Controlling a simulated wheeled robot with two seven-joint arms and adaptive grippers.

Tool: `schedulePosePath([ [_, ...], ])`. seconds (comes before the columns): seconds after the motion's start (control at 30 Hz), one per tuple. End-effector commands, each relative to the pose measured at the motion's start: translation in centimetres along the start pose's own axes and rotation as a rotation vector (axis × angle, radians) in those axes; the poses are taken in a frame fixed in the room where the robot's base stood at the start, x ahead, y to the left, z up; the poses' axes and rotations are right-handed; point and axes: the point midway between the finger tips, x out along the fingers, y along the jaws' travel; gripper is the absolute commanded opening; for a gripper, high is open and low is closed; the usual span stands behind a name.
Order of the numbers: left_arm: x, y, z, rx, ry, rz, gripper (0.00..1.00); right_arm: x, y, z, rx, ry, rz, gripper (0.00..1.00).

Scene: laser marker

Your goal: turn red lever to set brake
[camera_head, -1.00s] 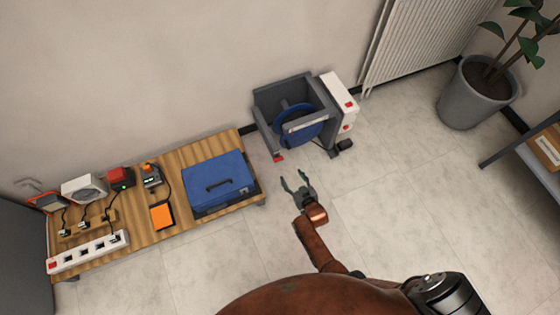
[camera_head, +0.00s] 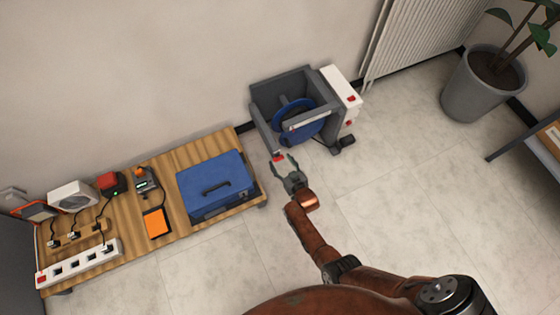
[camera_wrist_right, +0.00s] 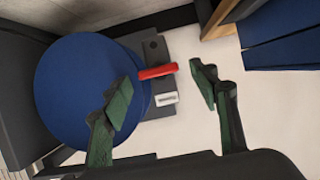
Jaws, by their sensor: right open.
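The red lever (camera_head: 279,157) is at the lower front left of the grey machine (camera_head: 262,121) with the blue drum (camera_head: 301,122). In the right wrist view the red lever (camera_wrist_right: 157,72) lies between my fingertips and slightly beyond them, beside the blue disc (camera_wrist_right: 85,90). My right gripper (camera_head: 287,164) is open and empty, its fingertips close to the lever. The right gripper (camera_wrist_right: 163,85) shows both green-padded fingers spread in the wrist view. I cannot tell whether a finger touches the lever. My left gripper is not in view.
A white box with red buttons (camera_head: 341,92) is on the machine's right side. A low wooden table (camera_head: 170,190) at left holds a blue case (camera_head: 216,187), a power strip (camera_head: 80,266) and small devices. A plant pot (camera_head: 481,88) stands at right. The floor in front is clear.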

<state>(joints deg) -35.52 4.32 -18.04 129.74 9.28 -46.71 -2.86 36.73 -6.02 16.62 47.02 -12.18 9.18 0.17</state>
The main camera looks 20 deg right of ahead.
Motion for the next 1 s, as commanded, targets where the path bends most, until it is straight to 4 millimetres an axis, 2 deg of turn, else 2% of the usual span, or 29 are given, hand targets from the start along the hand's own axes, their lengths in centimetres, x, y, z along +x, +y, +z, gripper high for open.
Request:
schedulePosePath([
  [0.33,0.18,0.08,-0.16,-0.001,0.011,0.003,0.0,0.16,0.04,-0.07,0.0,0.0,0.001,0.54],
  [0.9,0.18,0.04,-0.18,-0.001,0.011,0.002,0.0,0.15,0.01,-0.03,0.0,0.0,0.0,0.14],
  [1.0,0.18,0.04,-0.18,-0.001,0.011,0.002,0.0,0.15,0.01,-0.02,0.001,0.0,0.0,0.13],
])
